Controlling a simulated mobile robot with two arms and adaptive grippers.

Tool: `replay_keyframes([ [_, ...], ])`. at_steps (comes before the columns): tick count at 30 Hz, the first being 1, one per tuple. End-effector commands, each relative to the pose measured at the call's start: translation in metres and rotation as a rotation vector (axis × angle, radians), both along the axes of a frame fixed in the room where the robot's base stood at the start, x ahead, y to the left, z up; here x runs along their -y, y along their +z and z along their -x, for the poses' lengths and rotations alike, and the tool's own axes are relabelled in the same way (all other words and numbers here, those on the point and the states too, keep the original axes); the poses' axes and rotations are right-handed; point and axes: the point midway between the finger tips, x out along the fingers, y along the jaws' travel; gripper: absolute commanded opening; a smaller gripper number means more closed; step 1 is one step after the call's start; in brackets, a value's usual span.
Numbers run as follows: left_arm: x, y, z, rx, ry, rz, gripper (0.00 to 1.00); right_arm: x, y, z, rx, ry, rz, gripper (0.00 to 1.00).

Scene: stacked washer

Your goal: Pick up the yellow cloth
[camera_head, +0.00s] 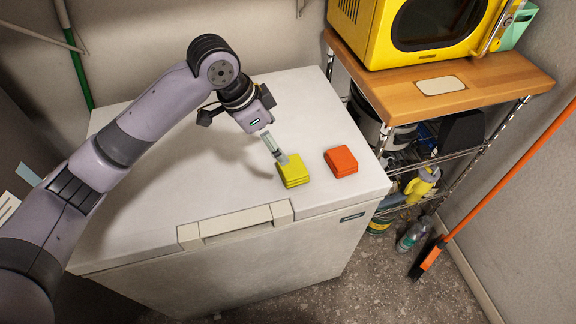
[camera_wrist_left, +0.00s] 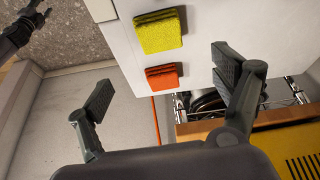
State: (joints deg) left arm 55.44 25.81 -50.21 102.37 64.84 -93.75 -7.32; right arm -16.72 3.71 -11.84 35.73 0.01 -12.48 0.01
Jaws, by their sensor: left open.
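The yellow cloth (camera_head: 293,170) is a folded, square stack on the white chest's lid, near its front edge. My left gripper (camera_head: 244,136) is above the lid to the upper left of the cloth, open and empty. One fingertip overlaps the cloth's upper left corner in the head view; I cannot tell if it touches. In the left wrist view the yellow cloth (camera_wrist_left: 158,31) lies beyond the spread fingers (camera_wrist_left: 165,90), apart from them. A dark gripper, seemingly my right one (camera_wrist_left: 28,24), shows at the top left there; its opening is unclear.
A folded orange cloth (camera_head: 341,161) lies right of the yellow one, with a small gap. The white chest (camera_head: 150,215) has a front handle (camera_head: 235,222). A wooden-topped rack (camera_head: 480,82) with a yellow microwave (camera_head: 425,30) stands at right. The lid's left part is clear.

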Motion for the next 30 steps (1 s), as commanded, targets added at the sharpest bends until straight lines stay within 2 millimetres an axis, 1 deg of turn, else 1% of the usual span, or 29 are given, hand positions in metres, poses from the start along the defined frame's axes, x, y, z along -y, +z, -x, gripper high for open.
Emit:
replay_keyframes([
  [1, 0.004, -0.010, -0.001, -0.005, 0.000, -0.001, 0.87, 0.013, 0.003, 0.006, -0.009, 0.001, 0.015, 0.40],
  [3, 0.009, -0.024, -0.003, -0.005, 0.001, 0.000, 0.87, 0.026, 0.005, 0.013, -0.020, -0.002, 0.032, 0.40],
  [6, 0.016, -0.044, -0.006, -0.004, 0.001, -0.001, 0.87, 0.036, 0.008, 0.020, -0.031, -0.003, 0.044, 0.40],
  [8, 0.020, -0.054, -0.008, -0.003, 0.002, -0.001, 0.87, 0.035, 0.009, 0.021, -0.032, -0.003, 0.043, 0.40],
  [12, 0.026, -0.069, -0.011, -0.001, 0.001, -0.001, 0.87, 0.020, 0.011, 0.016, -0.025, -0.005, 0.025, 0.40],
  [15, 0.027, -0.074, -0.012, 0.001, 0.001, 0.000, 0.87, 0.008, 0.012, 0.010, -0.015, -0.005, 0.010, 0.40],
  [17, 0.029, -0.077, -0.012, -0.001, 0.001, -0.001, 0.87, 0.004, 0.014, 0.007, -0.010, -0.003, 0.005, 0.40],
  [22, 0.037, -0.099, -0.013, -0.004, 0.002, -0.002, 0.87, 0.006, 0.025, 0.006, -0.008, -0.002, 0.007, 0.40],
  [24, 0.040, -0.110, -0.015, -0.002, 0.001, -0.001, 0.87, 0.008, 0.026, 0.006, -0.008, -0.001, 0.010, 0.40],
  [27, 0.043, -0.119, -0.016, 0.000, 0.002, -0.001, 0.87, 0.011, 0.027, 0.006, -0.008, 0.001, 0.013, 0.40],
  [30, 0.045, -0.122, -0.017, 0.002, 0.001, -0.001, 0.87, 0.014, 0.027, 0.006, -0.010, 0.000, 0.017, 0.40],
])
